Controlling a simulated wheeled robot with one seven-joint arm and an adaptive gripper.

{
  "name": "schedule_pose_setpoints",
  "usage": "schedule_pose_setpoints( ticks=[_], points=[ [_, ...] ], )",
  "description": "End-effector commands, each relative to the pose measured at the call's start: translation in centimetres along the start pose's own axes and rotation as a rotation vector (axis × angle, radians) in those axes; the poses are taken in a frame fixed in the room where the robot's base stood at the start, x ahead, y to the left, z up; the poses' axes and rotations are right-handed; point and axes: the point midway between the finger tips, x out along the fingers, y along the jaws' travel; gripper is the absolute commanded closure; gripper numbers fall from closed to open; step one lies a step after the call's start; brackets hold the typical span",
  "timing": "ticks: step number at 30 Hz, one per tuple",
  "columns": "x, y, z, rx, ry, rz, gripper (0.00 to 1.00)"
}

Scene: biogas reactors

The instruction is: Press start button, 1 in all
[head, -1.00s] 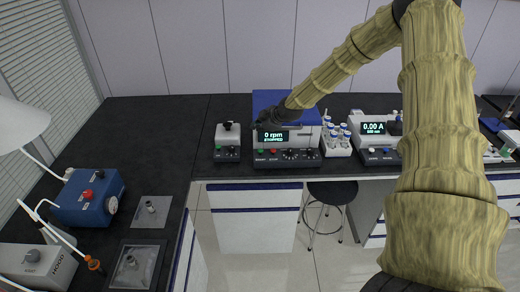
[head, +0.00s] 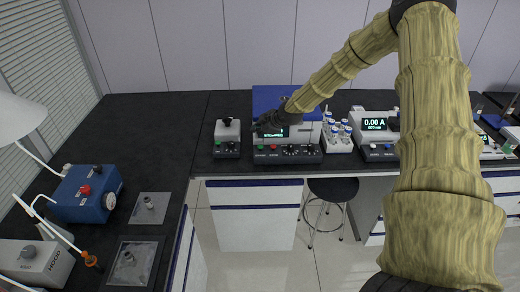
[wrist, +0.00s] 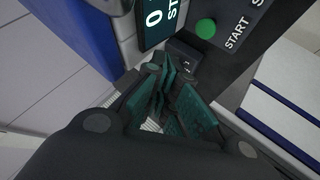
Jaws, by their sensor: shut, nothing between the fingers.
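The green start button (wrist: 205,28), with START lettered beside it, is on the dark panel of the blue-topped device (head: 275,97) in the wrist view. It also shows in the head view (head: 260,147), left of a red button (head: 273,147). The device's lit display (wrist: 153,20) is partly cut off in the wrist view and partly covered by my gripper in the head view. My gripper (wrist: 168,78) is shut and empty. Its fingertips are close to the device front, below and left of the button in the wrist view; I see no contact with the button.
A smaller grey device (head: 227,131) stands just left, and a rack of capped vials (head: 338,137) just right. A power supply reading 0.00 A (head: 374,124) is further right. A stool (head: 333,190) stands below the bench. Bare black bench top (head: 165,125) lies to the left.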

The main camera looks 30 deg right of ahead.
Motion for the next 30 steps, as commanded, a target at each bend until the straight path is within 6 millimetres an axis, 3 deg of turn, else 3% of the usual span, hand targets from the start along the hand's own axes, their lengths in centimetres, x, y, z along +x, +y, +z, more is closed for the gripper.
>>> schedule_pose_setpoints(
  ticks=[12, 30],
  points=[
    [3.1, -2.2, 2.3, -0.001, 0.0, 0.001, 1.0],
    [3.3, -2.4, 2.4, -0.001, 0.0, 0.0, 1.0]
  ],
)
